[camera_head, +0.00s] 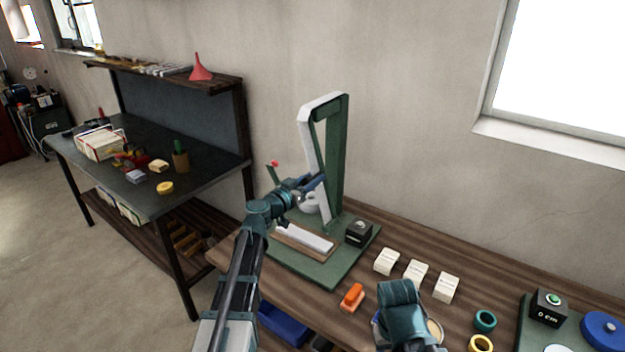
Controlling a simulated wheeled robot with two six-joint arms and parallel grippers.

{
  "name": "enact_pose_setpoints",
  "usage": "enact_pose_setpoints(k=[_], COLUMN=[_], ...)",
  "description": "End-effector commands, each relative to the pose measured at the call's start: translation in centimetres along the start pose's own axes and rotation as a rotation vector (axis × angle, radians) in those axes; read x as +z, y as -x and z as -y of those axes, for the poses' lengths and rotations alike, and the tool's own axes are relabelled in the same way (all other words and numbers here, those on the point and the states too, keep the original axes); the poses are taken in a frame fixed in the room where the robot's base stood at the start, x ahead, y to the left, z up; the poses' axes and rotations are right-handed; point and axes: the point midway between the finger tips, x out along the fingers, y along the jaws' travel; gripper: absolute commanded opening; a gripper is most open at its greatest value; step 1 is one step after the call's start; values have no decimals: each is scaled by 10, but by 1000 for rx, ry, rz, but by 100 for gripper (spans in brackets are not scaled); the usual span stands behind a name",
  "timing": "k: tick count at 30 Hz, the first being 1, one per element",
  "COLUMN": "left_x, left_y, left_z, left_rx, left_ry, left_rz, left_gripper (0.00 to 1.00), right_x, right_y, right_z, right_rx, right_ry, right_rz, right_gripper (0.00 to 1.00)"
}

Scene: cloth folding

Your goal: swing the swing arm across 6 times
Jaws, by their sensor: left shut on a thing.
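A tall stand with a green post (337,160) rises from a green base plate (322,270) on the wooden bench. A white swing arm (308,135) hangs from its top and slants down along the left of the post. My left gripper (317,182) is at the arm's lower end, shut on it as far as I can tell; the fingers partly hide the grip. A white round part (308,203) sits just below the gripper. My right arm shows at the bottom centre, but its fingertips are hidden.
On the base are a white strip in a wooden holder (304,238) and a black box (358,233). Several white blocks (416,271), an orange object (352,297), rings (484,320) and a display box (548,307) lie to the right. A red-tipped lever (275,164) stands left of the stand.

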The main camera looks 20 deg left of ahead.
Motion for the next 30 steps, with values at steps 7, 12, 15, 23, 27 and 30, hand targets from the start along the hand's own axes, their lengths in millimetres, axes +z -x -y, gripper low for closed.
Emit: enact_pose_setpoints(k=[7,12,15,23,27,30], left_x=[1,2,2,-3,-7,-10], left_y=[0,0,1,2,4,4], left_z=[5,21,35,68,82,90], left_rx=[1,-1,-2,-4,-4,-4], left_ry=[-28,-110,-182,-374,-461,-510], left_rz=[2,7,11,21,25,27], left_gripper=[0,0,0,0,0,0], right_x=[0,0,0,0,0,0], right_y=[-1,-4,-4,-2,1,3], right_z=[0,0,0,0,0,0], right_rx=[0,0,0,0,0,0], right_ry=[0,0,0,0,0,0], right_rz=[0,0,0,0,0,0], right_gripper=[50,50,50,50,50,50])
